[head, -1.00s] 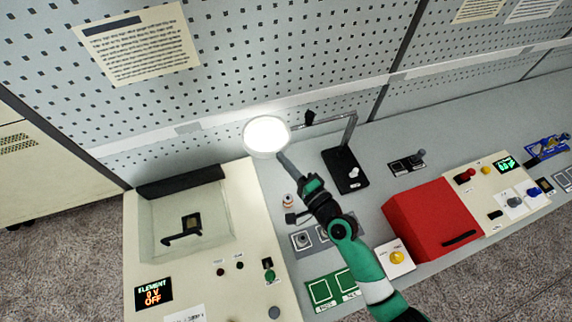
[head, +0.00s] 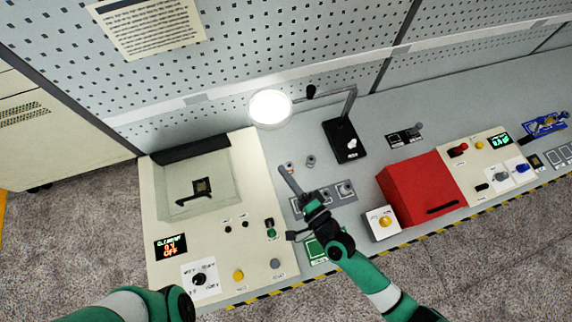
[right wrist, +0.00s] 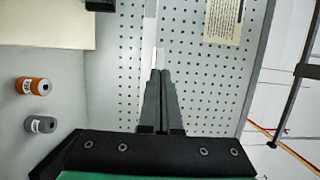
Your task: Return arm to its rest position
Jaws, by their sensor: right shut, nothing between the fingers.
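My right arm comes in from the bottom right in the head view. Its gripper (head: 286,172) hangs over the grey bench, beside the cream machine. In the right wrist view the two fingers (right wrist: 160,75) lie together with nothing between them. An orange spool (right wrist: 33,86) and a grey spool (right wrist: 40,124) stand left of the fingers there, apart from them. The grey spool also shows in the head view (head: 310,160). A green and white link of my left arm shows at the bottom left of the head view; its gripper is out of view.
The cream machine (head: 247,175) with knobs and a lit display is left of the gripper. A lit round lamp (head: 270,107) on a black stand (head: 343,140) is behind it. A red box (head: 410,185) and a yellow-button box (head: 383,222) stand to the right.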

